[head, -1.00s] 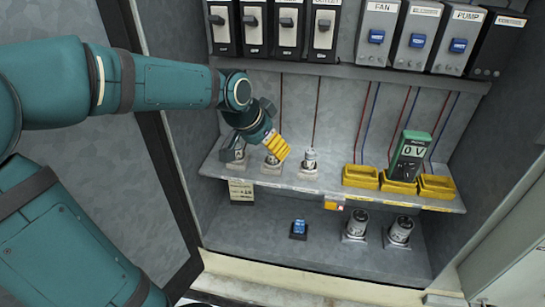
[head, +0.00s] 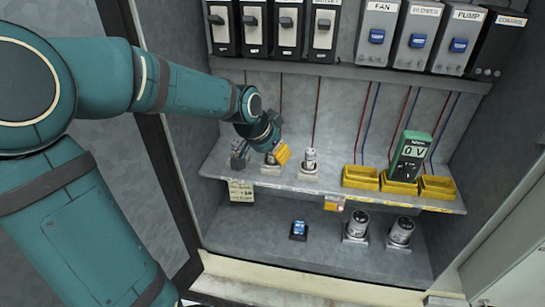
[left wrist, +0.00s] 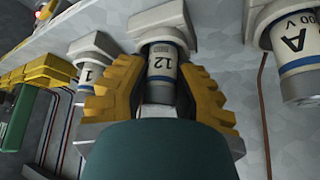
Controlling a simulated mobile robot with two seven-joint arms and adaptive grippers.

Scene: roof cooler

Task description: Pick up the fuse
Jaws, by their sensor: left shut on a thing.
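My left gripper (head: 282,154) reaches onto the cabinet's middle shelf, at the middle of three upright fuses. In the left wrist view its yellow fingers (left wrist: 160,88) are shut on a grey-and-white fuse marked 12 (left wrist: 161,66), one finger on each side. The far end of this fuse meets its white holder (left wrist: 163,22). In the head view the gripper hides most of it. A second fuse (head: 310,155) stands to the right and a third (head: 239,157), marked A in the left wrist view (left wrist: 295,45), stands to the left. My right gripper is not in view.
Yellow trays (head: 360,178) and a green meter reading 0 V (head: 410,158) are on the right of the shelf (head: 330,190). Two larger cylinders (head: 357,225) and a small blue item (head: 299,228) stand below. Switches (head: 375,38) line the top. Thin wires run behind.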

